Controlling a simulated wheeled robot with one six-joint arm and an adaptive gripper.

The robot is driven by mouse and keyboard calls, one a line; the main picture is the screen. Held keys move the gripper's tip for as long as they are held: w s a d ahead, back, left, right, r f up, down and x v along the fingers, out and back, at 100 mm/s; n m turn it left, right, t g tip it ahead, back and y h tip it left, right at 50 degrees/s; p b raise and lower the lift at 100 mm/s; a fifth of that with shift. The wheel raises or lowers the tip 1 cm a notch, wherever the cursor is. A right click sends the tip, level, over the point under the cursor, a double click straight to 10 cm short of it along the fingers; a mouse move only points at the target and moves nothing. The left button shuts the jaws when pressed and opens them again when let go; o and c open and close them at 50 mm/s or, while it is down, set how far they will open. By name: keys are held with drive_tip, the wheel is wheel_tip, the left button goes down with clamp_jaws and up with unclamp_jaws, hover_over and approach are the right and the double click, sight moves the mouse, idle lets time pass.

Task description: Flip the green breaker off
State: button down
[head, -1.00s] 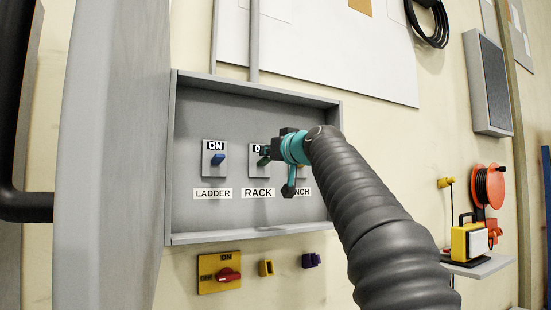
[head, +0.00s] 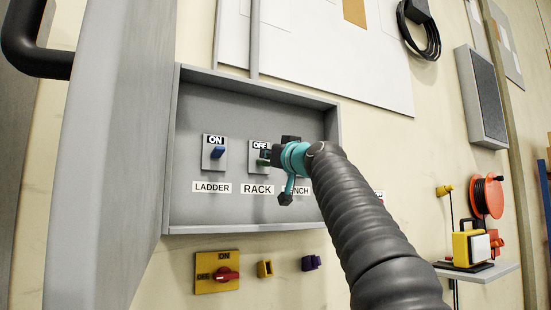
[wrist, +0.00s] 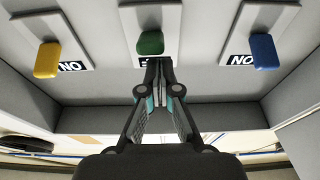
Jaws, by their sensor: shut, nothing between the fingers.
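The green breaker (head: 264,158) is the middle one in the grey box, above the RACK label (head: 257,189). The sign over it reads OFF in the head view. Its green lever (wrist: 150,43) shows in the wrist view, with the sign beside it mostly hidden. My gripper (head: 272,157) is shut and empty, its tips close to the lever. In the wrist view the shut fingertips (wrist: 158,63) are right at the lever's end; I cannot tell whether they touch.
The blue breaker (head: 218,153), marked ON, is at the left. The yellow breaker (wrist: 47,60), marked ON, is hidden behind my gripper in the head view. The box rim (head: 255,85) and open grey door (head: 110,150) bound the space. A red rotary switch (head: 226,273) is below.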

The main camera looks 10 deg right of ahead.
drive_tip(key=shift+r, duration=0.1)
drive_tip(key=b+v, duration=0.3)
drive_tip(key=v, duration=0.6)
drive_tip(key=shift+s+b, duration=0.2)
drive_tip(key=shift+b, duration=0.1)
idle(0.8)
